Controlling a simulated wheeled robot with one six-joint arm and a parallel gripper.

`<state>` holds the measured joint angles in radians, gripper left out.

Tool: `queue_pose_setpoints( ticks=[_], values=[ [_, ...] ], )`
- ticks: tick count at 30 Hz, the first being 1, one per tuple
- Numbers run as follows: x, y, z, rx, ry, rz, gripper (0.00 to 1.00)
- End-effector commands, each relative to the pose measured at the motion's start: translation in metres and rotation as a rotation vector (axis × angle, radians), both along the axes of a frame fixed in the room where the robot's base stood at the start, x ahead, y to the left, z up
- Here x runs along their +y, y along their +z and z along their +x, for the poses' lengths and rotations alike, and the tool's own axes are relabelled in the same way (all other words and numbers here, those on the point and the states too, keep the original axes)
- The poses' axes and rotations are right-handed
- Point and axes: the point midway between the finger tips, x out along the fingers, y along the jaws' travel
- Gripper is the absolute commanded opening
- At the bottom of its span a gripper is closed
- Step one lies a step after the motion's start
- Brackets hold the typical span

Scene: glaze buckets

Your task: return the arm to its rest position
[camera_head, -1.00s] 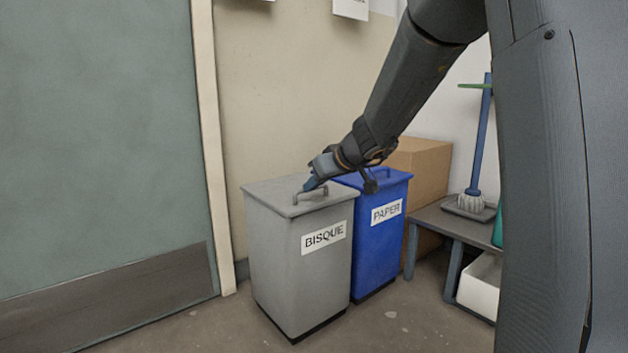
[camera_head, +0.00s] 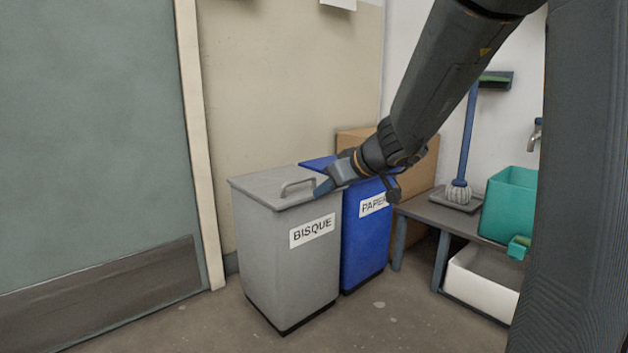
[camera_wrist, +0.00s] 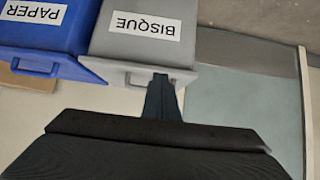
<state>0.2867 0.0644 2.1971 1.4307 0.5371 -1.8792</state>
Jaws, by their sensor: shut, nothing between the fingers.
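My gripper (camera_head: 324,188) is shut and empty. In the head view its tip is over the right edge of the grey bin's lid, beside the lid's handle. The arm comes down from the upper right. The grey bin (camera_head: 270,250), labelled BISQUE, stands upright with its lid on. In the wrist view my gripper (camera_wrist: 161,82) points at the lid of the grey bin (camera_wrist: 130,45), and its tip overlaps the handle. I cannot tell whether it touches the lid.
A blue bin (camera_head: 362,245) labelled PAPER stands right of the grey one, partly hidden by my arm. A cardboard box (camera_head: 420,170) is behind. A low shelf (camera_head: 440,222) with a brush, a teal tub (camera_head: 510,205) and a white tub (camera_head: 485,280) is at right. Floor in front is clear.

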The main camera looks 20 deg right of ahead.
Motion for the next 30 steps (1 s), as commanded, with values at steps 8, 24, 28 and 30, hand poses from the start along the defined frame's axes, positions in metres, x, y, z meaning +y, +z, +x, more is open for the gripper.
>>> queue_pose_setpoints(
  ticks=[8,24,28,30],
  values=[
    [0.008,0.000,-0.010,0.009,0.015,0.008,0.00],
    [0.241,0.040,-0.227,0.514,0.309,0.061,0.00],
    [0.263,0.048,-0.296,0.644,0.325,-0.010,0.00],
    [0.266,0.050,-0.324,0.692,0.320,-0.052,0.00]
  ],
)
